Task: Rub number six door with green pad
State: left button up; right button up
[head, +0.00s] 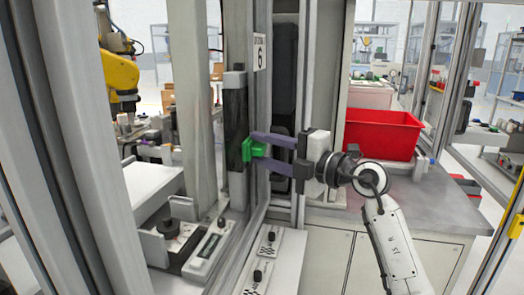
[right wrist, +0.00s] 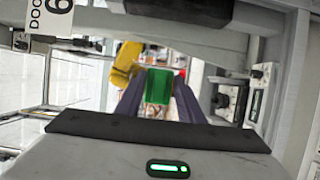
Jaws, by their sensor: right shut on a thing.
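The number six sign (head: 260,52) is a white label on the grey frame beside the door. The sign also shows at the upper left of the right wrist view (right wrist: 52,15). A dark vertical bar (head: 236,115), perhaps the door's handle, stands below and left of the sign. My right gripper (head: 262,153) reaches left toward that bar, shut on a green pad (head: 249,151). In the right wrist view the pad (right wrist: 159,86) sits between the two dark fingers. I cannot tell whether the pad touches the door. My left gripper is not in view.
A red bin (head: 382,133) stands on the grey counter (head: 435,200) at right, behind my right arm. Tall frame posts (head: 60,130) rise at the left. A yellow robot arm (head: 120,75) stands beyond them. Small black-knobbed fixtures (head: 258,275) lie below the gripper.

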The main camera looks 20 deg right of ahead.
jog(key=shift+s+a+r+p, duration=0.35)
jog(key=shift+s+a, duration=0.65)
jog(key=shift+s, duration=0.5)
jog(key=shift+s+a+r+p, duration=0.35)
jog(key=shift+s+a, duration=0.7)
jog(key=shift+s, duration=0.4)
jog(key=shift+s+a+r+p, duration=0.35)
jog(key=shift+s+a, duration=0.65)
jog(key=shift+s, duration=0.5)
jog(key=shift+r, duration=1.1)
jog(key=shift+w+d, duration=1.35)
jog(key=shift+w, duration=0.65)
jog(key=shift+w+d, duration=1.4)
jog(key=shift+w, duration=0.65)
jog(key=shift+w+d, duration=1.35)
jog(key=shift+w, duration=0.65)
jog(key=s+d, duration=0.3)
jog(key=d, duration=0.2)
jog(key=shift+s, duration=0.25)
jog(key=shift+s+d, duration=0.4)
jog(key=shift+d, duration=0.25)
jog(key=shift+s+d, duration=0.4)
jog(key=shift+d, duration=0.2)
